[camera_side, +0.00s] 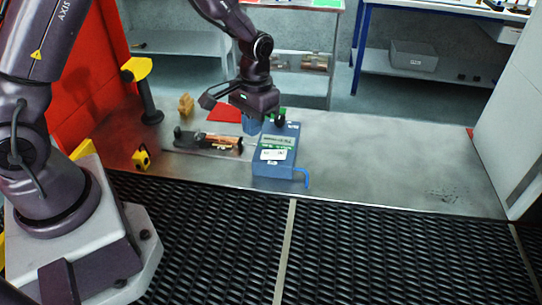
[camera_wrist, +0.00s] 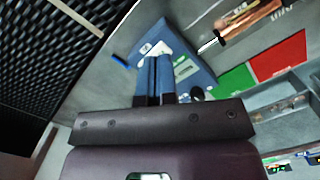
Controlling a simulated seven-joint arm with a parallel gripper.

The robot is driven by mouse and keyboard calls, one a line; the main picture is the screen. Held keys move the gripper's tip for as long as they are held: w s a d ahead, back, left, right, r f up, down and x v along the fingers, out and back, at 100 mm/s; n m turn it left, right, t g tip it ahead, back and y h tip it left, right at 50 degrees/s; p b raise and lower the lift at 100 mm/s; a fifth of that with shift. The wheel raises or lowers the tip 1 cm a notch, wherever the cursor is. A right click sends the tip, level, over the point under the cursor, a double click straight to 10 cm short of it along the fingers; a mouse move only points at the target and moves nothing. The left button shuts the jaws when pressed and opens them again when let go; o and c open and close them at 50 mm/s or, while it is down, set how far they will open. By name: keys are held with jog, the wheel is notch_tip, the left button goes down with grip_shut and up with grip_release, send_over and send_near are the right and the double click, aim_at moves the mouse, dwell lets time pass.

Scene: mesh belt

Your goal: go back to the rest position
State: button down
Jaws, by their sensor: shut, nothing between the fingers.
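My gripper (camera_side: 251,128) hangs over the metal table, just behind and left of the blue box. In the wrist view my gripper (camera_wrist: 154,62) has its two blue fingers side by side, closed and empty. The blue box (camera_side: 275,170) stands on the metal table, with a white and green label on top and a blue hook-like piece at its front right corner. In the wrist view the blue box (camera_wrist: 196,72) lies behind the fingers and is partly hidden by them. I cannot tell how far the fingertips are from the box.
A copper and black tool (camera_side: 222,143) lies left of the box. A red plate (camera_side: 224,113) lies behind it. A yellow-topped post (camera_side: 150,100) and a small yellow block (camera_side: 141,158) stand at left. The black mesh belt (camera_side: 370,255) is in front. The metal table (camera_side: 390,160) is clear at right.

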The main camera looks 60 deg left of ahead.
jog(key=s+d+r+m+t, duration=0.2)
jog(key=s+r+t, duration=0.4)
jog(key=s+r, duration=1.1)
notch_tip(320, 180, up, 5)
jog(key=shift+s+t, duration=0.3)
jog(key=shift+s, duration=0.1)
